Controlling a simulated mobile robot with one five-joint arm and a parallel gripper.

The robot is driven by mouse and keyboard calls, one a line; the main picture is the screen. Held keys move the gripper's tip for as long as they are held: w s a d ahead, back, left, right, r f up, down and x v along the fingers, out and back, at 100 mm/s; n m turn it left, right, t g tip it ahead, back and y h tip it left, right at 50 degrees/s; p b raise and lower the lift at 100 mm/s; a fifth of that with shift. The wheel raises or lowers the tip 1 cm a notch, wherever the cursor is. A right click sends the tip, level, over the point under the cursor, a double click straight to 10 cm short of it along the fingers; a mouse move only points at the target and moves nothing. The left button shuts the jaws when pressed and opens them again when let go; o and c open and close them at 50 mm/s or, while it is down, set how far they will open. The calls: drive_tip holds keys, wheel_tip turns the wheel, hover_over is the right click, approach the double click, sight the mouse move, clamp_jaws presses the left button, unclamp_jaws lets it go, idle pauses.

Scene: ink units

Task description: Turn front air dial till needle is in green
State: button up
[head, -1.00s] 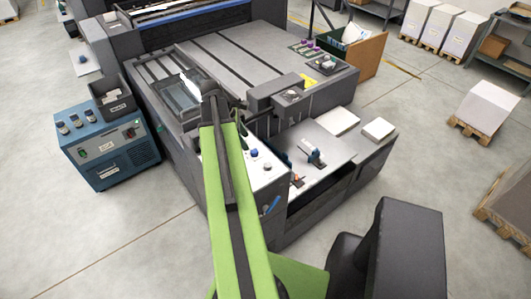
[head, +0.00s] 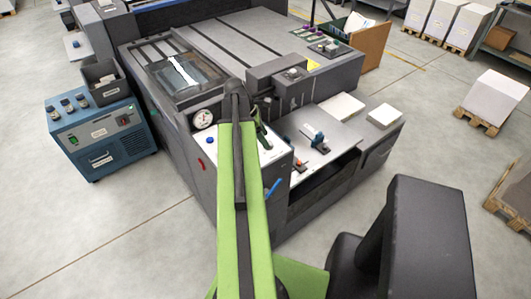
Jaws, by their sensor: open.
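A blue cabinet (head: 100,140) on the left carries several small dark-rimmed dials or knobs (head: 67,106) on top. On the press's white panel are a round white gauge (head: 203,119) and a blue knob (head: 210,140). I cannot tell which of these is the front air dial. The needles and any green zone are too small to read. My green arm reaches over the white panel. My gripper (head: 262,136) shows as a dark part just right of the arm's far end, partly hidden by the arm. It looks open and holds nothing that I can see.
The grey press (head: 250,45) fills the middle. A grey bin (head: 103,84) sits on the cabinet. A red handle (head: 201,163) and a blue handle (head: 273,187) stick out at the press front. Open floor lies at lower left.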

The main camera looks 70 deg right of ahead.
drive_tip(key=b+x, duration=0.1)
drive_tip(key=x, duration=0.1)
drive_tip(key=shift+s+d+f, duration=0.1)
drive_tip(key=shift+f, duration=0.3)
